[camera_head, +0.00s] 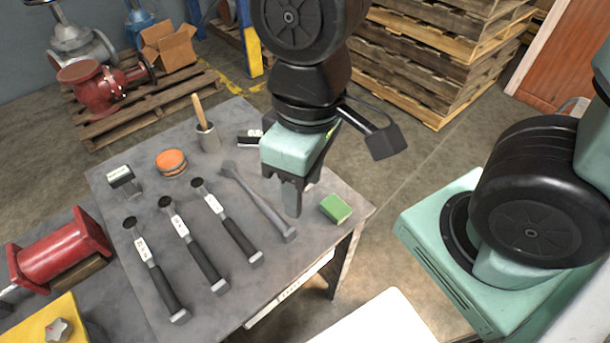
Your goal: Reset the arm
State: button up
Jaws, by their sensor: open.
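My gripper (291,196) hangs from my arm over the right part of the grey workbench (110,220). Its fingers point down, with nothing seen between them. It is between a long grey tool (255,200) and a green block (336,208), which lies to its right near the bench edge. Whether the fingertips touch the bench top cannot be told. The gripper body hides part of the bench behind it.
Several labelled black-handled tools (190,245) lie on the bench. An orange round tin (171,162), a grey cup (208,138) with a wooden handle and a small labelled block (122,178) stand behind. Stacked pallets (440,60) are at the back. Floor right of the bench is partly clear.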

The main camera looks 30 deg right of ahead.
jog(key=shift+s+r+n, duration=0.1)
jog(key=shift+r+n, duration=0.1)
jog(key=shift+n, duration=0.1)
notch_tip(320, 180, up, 8)
jog(key=p, duration=0.7)
jog(key=shift+f, duration=0.25)
